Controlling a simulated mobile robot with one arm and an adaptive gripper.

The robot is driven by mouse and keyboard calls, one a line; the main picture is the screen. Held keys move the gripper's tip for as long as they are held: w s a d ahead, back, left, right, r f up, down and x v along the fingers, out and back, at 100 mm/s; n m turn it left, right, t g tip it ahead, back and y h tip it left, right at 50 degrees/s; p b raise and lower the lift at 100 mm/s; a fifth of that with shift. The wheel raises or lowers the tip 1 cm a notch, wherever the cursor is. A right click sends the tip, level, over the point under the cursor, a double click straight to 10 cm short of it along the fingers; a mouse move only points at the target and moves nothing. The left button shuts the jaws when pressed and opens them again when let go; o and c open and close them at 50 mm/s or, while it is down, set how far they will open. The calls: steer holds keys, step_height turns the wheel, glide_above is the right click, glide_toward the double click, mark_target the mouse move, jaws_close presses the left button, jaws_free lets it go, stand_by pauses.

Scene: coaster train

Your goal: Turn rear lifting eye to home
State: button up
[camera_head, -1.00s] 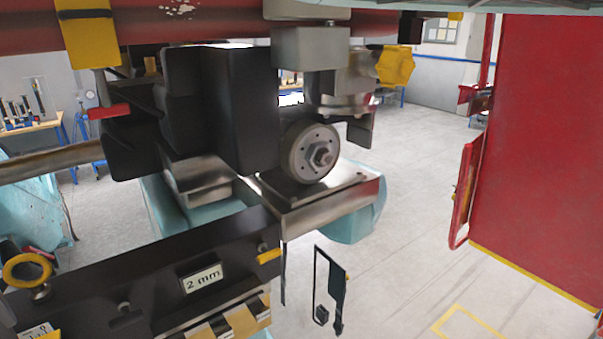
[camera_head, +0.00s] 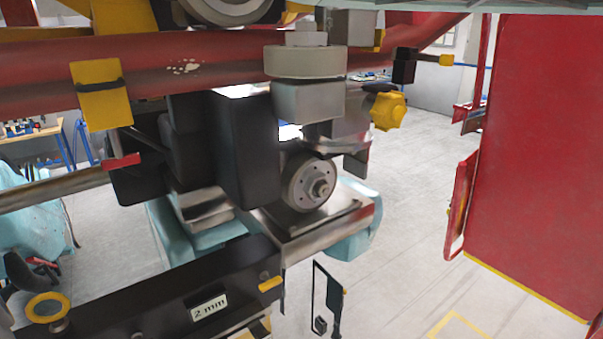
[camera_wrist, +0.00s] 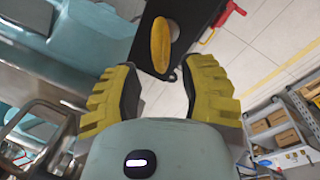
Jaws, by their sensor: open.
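In the head view a yellow ring (camera_head: 47,307), which looks like a lifting eye, stands on a dark beam (camera_head: 160,307) with a "2 mm" label at lower left. I cannot tell whether it is the rear one. In the wrist view my gripper (camera_wrist: 159,82) is open, with its yellow ridged pads wide apart and nothing between them. A slim yellow oval piece (camera_wrist: 161,45) on a dark plate (camera_wrist: 180,20) shows just beyond the fingertips, roughly centred. I cannot tell whether it is the ring seen edge-on. My gripper is not clearly visible in the head view.
A red tube (camera_head: 200,68) crosses above the beam. A dark block (camera_head: 240,150) and a round metal wheel (camera_head: 308,183) stand behind the beam. A yellow knob (camera_head: 388,110) is at upper right. A red panel (camera_head: 535,160) borders open floor on the right.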

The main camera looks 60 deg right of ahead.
steer(key=shift+w+a+f+p, duration=0.1)
steer(key=shift+f+p, duration=0.25)
steer(key=shift+f, duration=0.15)
steer(key=shift+w+a+f+p, duration=0.1)
steer(key=shift+f+p, duration=0.25)
steer(key=shift+f, duration=0.15)
steer(key=shift+d, duration=0.1)
jaws_close()
